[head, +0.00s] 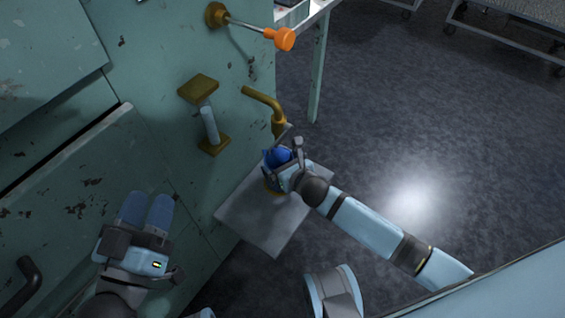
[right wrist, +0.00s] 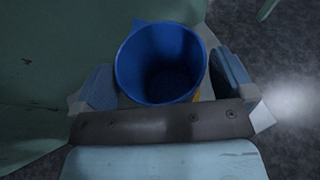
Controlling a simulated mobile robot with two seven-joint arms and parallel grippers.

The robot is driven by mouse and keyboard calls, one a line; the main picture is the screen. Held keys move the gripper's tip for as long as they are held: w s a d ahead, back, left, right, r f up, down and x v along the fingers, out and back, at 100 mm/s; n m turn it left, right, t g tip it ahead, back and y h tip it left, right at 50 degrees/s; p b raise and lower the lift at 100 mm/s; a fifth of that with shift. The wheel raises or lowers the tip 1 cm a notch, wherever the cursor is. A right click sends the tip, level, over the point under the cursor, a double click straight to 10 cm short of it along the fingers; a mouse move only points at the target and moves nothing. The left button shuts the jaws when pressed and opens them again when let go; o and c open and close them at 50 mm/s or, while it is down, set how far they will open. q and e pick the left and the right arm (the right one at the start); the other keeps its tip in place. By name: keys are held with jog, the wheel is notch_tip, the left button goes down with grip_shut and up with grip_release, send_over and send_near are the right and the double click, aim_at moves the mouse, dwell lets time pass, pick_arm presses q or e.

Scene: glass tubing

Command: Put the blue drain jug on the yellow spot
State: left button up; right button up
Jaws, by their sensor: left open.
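The blue drain jug (head: 277,156) is over the grey metal shelf (head: 262,229), below the brass spout (head: 264,102). In the right wrist view the jug (right wrist: 161,62) is upright, its open mouth facing the camera, and looks empty. A sliver of the yellow spot (head: 271,190) shows below the jug; I cannot tell whether the jug touches it. My right gripper (head: 285,163) has one finger on each side of the jug; whether they press on it is unclear. My left gripper (head: 148,197) is open and empty, away at the lower left.
The worn green cabinet wall (head: 150,110) rises along the left. An orange-knobbed rod (head: 284,39) and a glass tube between brass blocks (head: 209,124) stick out near the spout. Dark floor (head: 430,140) on the right is free.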

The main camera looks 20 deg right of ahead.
jog(key=shift+r, duration=0.1)
pick_arm(q)
jog(key=f+p, duration=0.1)
jog(key=p, duration=0.1)
jog(key=a+f+g+y+p, duration=0.1)
jog(key=shift+w+a+f+y+p, duration=0.15)
jog(key=shift+a+f+y+p, duration=0.15)
jog(key=shift+p, duration=0.1)
pick_arm(e)
jog(key=v, duration=1.2)
pick_arm(q)
jog(key=shift+r, duration=0.1)
pick_arm(e)
jog(key=shift+r, duration=0.1)
